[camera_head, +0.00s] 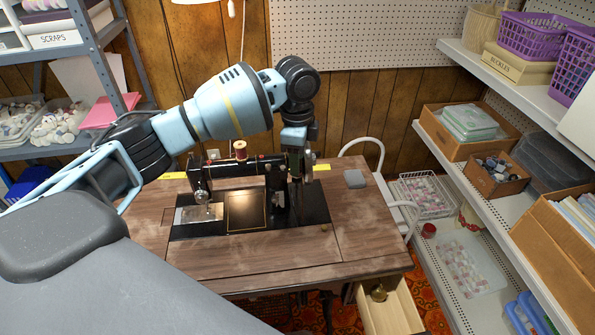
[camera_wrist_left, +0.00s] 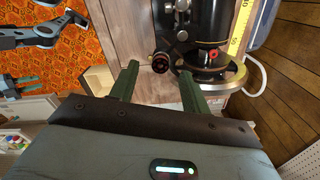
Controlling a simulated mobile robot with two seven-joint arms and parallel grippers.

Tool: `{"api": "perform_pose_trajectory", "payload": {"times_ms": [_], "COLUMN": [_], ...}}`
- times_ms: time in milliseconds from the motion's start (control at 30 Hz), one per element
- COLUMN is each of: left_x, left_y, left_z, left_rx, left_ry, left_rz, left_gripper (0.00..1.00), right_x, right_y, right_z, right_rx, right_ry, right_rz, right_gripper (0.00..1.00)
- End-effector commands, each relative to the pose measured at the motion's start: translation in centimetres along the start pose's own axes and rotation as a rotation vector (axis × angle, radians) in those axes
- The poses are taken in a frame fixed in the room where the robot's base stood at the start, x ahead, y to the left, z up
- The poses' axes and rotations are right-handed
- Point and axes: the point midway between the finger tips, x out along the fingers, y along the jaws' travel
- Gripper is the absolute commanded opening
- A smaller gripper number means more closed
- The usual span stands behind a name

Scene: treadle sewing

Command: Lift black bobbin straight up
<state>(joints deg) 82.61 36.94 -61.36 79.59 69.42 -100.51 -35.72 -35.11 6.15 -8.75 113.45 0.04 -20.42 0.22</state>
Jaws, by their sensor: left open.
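My left gripper (camera_wrist_left: 160,70) is open, with its two green fingers apart. A small dark round piece with a reddish rim, which looks like the black bobbin (camera_wrist_left: 160,62), shows between the fingertips in the left wrist view. I cannot tell whether the fingers touch it. In the head view my left gripper (camera_head: 297,160) points down at the handwheel end of the black sewing machine (camera_head: 235,170), and the bobbin cannot be made out there. Green fingers at the left edge of the wrist view look like my right gripper (camera_wrist_left: 20,84); their opening is unclear.
The sewing machine stands on a wooden table (camera_head: 290,250) with a clear front. A red spool (camera_head: 240,150) stands on the machine's top. A grey block (camera_head: 355,178) lies at the table's right. An open drawer (camera_head: 385,310) juts out below. Shelves flank both sides.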

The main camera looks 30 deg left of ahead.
Motion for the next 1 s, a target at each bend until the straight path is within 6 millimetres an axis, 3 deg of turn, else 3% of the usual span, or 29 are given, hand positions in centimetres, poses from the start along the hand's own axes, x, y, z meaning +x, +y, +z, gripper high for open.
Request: {"api": "perform_pose_trajectory", "payload": {"times_ms": [200, 467, 800, 1000], "left_x": [2.1, 2.2, 2.2, 2.2], "left_y": [0.0, 0.0, 0.0, 0.0], "left_z": [0.0, 0.0, 0.0, 0.0], "left_rx": [0.000, 0.000, 0.000, 0.000], "left_ry": [0.000, 0.000, 0.000, 0.001], "left_rz": [-0.002, -0.003, -0.002, -0.002], "left_gripper": [0.47, 0.46, 0.01, 0.00], "right_x": [0.0, 0.0, 0.0, 0.0], "right_y": [0.0, 0.2, 0.3, 0.3], "right_z": [0.1, 0.1, 0.2, 0.1], "right_rx": [-0.001, -0.010, -0.014, -0.014], "right_ry": [-0.002, -0.003, -0.003, -0.003], "right_rz": [0.000, 0.000, -0.001, -0.001], "right_gripper": [0.35, 0.35, 0.35, 0.35]}}
